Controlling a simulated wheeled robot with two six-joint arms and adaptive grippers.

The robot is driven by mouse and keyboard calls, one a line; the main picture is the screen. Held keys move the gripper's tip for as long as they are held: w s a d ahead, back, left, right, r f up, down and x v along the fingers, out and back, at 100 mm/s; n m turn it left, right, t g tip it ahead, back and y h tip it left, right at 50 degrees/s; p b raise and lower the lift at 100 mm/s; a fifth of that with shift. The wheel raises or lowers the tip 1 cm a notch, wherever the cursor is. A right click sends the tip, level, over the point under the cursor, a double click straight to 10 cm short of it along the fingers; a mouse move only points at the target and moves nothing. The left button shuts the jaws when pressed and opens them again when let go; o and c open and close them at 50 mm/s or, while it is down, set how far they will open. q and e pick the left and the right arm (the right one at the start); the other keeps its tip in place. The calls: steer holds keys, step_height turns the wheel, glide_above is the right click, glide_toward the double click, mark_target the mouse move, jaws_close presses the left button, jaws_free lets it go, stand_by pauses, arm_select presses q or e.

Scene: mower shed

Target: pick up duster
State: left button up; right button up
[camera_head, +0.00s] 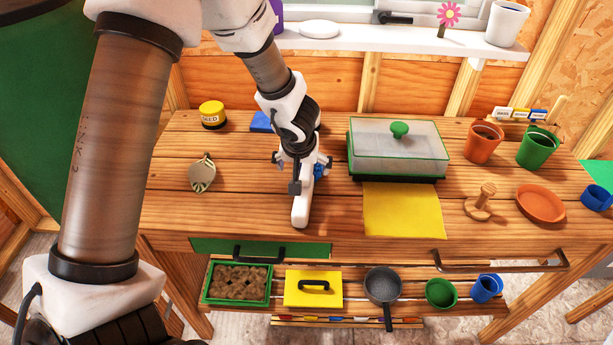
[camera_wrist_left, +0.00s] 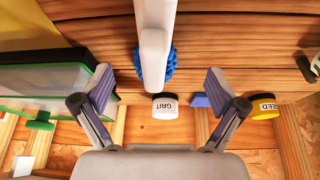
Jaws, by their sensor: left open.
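The duster (camera_head: 301,207) lies on the wooden workbench, its white handle toward the front edge and its blue fluffy head partly hidden under my left gripper (camera_head: 305,172). In the left wrist view the duster's white handle (camera_wrist_left: 155,35) comes down from the top, with blue fluff (camera_wrist_left: 170,62) showing on both sides of it. My left gripper is open over the duster. In the left wrist view its two fingers stand apart, one on each side of the white handle, with visible gaps. My right gripper is in neither view.
A clear-lidded green tray (camera_head: 398,150) stands right of my gripper, with a yellow sheet (camera_head: 403,211) before it. A yellow seed tin (camera_head: 212,114) and blue item (camera_head: 261,122) are behind left. A white grit container (camera_wrist_left: 165,106) lies beyond the duster. Pots (camera_head: 483,142) stand right.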

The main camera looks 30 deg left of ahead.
arm_select(q)
steer(key=x, duration=0.3)
steer(key=w+b+x, duration=0.1)
steer(key=x, duration=0.2)
steer(key=shift+w+d+r, duration=0.1)
steer(key=shift+d+r, duration=0.05)
steer(key=shift+r, duration=0.15)
steer(key=shift+s+r, duration=0.2)
steer(key=shift+s, duration=0.1)
steer(key=shift+c, duration=0.7)
steer(key=shift+s+r, duration=0.15)
steer(key=shift+s, duration=0.1)
steer(key=c, duration=1.1)
steer(key=shift+w+d, duration=0.1)
steer(key=shift+w, duration=0.05)
steer(key=shift+c, duration=0.2)
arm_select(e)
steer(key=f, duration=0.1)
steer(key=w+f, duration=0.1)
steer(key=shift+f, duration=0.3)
